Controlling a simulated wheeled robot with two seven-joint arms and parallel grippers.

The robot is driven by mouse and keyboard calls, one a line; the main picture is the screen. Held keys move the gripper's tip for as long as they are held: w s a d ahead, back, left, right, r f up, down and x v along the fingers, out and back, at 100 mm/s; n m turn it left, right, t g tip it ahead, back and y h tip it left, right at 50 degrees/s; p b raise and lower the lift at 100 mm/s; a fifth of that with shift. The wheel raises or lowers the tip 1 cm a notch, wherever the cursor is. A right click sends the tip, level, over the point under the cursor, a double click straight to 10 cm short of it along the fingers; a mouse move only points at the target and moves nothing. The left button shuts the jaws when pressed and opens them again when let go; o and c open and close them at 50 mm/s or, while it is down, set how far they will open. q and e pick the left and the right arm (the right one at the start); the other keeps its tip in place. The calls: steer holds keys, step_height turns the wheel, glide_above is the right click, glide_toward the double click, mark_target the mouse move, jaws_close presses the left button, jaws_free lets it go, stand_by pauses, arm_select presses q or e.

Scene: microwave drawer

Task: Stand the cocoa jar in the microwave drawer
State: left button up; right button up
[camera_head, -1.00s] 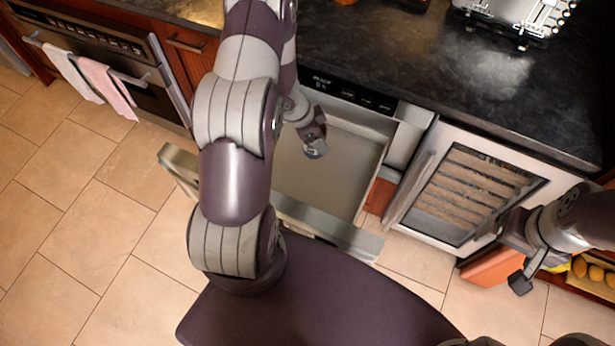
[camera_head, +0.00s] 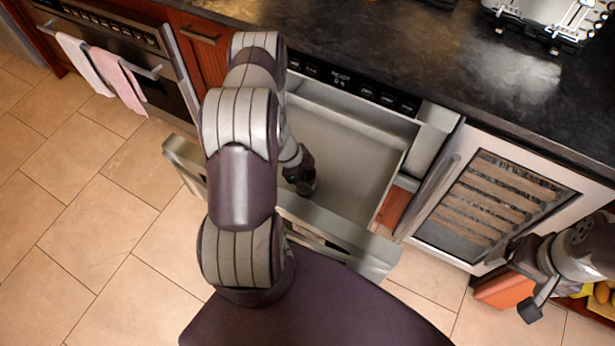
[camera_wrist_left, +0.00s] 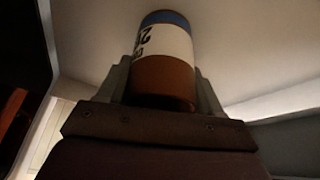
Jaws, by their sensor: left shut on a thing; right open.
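The microwave drawer (camera_head: 350,165) is pulled open in the head view, with its pale floor mostly bare. My left gripper (camera_head: 304,186) is down inside the drawer, close to its front panel. In the left wrist view it is shut on the cocoa jar (camera_wrist_left: 165,62), which has a blue end, a white band with dark lettering and a brown body. The jar is hidden behind my gripper in the head view, and I cannot tell whether it touches the drawer floor. My right gripper (camera_head: 565,302) is open and empty at the right edge.
A dark countertop (camera_head: 430,60) overhangs the back of the drawer. A glass-fronted wine cooler (camera_head: 480,205) stands to the right. An oven with two towels (camera_head: 118,80) is at the left. An orange box (camera_head: 503,290) lies near my right gripper.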

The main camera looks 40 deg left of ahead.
arm_select(q)
steer(key=shift+f, duration=0.15)
steer(key=o, duration=1.2)
steer(key=shift+r, duration=0.25)
steer(key=p+v, duration=0.3)
steer(key=v, duration=0.8)
steer(key=w+d+r+n+t+y, duration=0.1)
steer(key=w+r+n+y, duration=0.15)
steer(key=r, duration=0.35)
steer(key=w+r+n+t+y, duration=0.1)
steer(key=w+r+n+y, duration=0.1)
steer(key=w+r, duration=0.25)
steer(key=s+d+r+n+g, duration=0.2)
steer(key=s+d+r+n, duration=0.5)
steer(key=s+d+r, duration=0.4)
steer(key=s+d, duration=0.1)
steer(key=d, duration=0.3)
steer(key=shift+s+r+g, duration=0.35)
steer(key=shift+s+g, duration=0.05)
